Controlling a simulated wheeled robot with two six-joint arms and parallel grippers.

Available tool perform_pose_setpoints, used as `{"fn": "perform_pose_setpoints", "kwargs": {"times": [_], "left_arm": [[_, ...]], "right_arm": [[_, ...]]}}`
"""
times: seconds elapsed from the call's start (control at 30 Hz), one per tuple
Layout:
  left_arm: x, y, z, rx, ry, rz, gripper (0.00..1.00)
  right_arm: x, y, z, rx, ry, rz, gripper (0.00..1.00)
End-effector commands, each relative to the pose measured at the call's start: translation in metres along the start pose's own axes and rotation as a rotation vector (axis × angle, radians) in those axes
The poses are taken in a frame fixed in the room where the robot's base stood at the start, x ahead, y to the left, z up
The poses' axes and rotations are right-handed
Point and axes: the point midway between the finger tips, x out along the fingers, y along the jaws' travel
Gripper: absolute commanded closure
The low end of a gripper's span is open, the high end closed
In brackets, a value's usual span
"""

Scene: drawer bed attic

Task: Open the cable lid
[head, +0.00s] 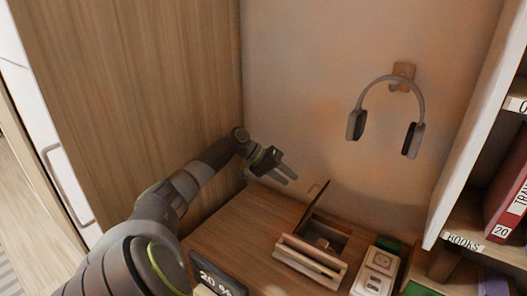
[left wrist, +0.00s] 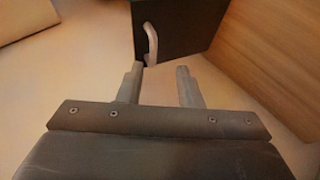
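The cable lid (head: 319,194) is a thin dark panel that stands raised and tilted at the back of an open box (head: 341,229) in the desk top. Something small and brownish (head: 322,242) shows inside the box. In the left wrist view a dark panel, apparently the lid (left wrist: 190,22), carries a pale curved handle (left wrist: 152,42). My left gripper (head: 290,180) is just left of the raised lid, near the back wall. Its two fingers (left wrist: 160,68) are apart with nothing between them, and they look clear of the handle. My right gripper is in neither view.
A wooden holder (head: 310,262) stands in front of the box. A socket strip (head: 378,275) is to its right and a dark display (head: 217,271) to its left. Headphones (head: 388,100) hang on the back wall. A bookshelf (head: 470,225) bounds the right.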

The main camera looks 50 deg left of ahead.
Motion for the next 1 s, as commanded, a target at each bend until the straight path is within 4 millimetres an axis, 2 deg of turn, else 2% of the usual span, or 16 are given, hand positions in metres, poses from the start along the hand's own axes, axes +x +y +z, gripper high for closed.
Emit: {"fn": "perform_pose_setpoints", "kwargs": {"times": [0.2, 0.43, 0.63, 1.0], "left_arm": [[-0.05, -0.003, 0.001, -0.001, -0.001, -0.006, 0.67], [-0.087, -0.003, 0.001, -0.002, -0.001, -0.006, 0.67], [-0.1, -0.001, 0.001, -0.003, -0.003, -0.002, 0.67], [-0.1, -0.001, 0.001, -0.003, -0.002, -0.001, 0.67]], "right_arm": [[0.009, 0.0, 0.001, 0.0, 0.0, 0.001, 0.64], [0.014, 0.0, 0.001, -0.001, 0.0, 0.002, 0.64], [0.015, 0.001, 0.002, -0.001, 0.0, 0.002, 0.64], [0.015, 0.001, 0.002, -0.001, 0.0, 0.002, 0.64]]}}
